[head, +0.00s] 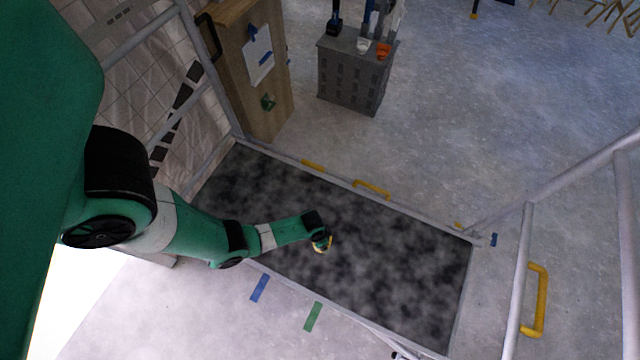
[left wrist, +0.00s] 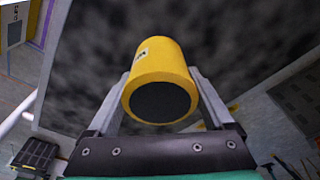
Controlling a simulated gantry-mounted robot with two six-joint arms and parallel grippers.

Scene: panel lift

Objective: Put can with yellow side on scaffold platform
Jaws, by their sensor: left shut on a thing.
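The can with the yellow side (left wrist: 162,68) is between the two fingers of my left gripper (left wrist: 162,95), which is shut on it. Its dark round end faces the wrist camera, and a small white label shows on its side. In the head view my left gripper (head: 321,241) is over the scaffold platform (head: 410,275), a dark mottled panel with a light metal frame. The can is small and mostly hidden there. I cannot tell whether it touches the platform. My right gripper is in neither view.
Yellow handles (head: 371,189) sit along the platform's far edge. Metal rails (head: 516,280) rise at the right. A wooden cabinet (head: 262,75) and a grey crate with tools (head: 350,80) stand beyond the platform. The platform's right part is clear.

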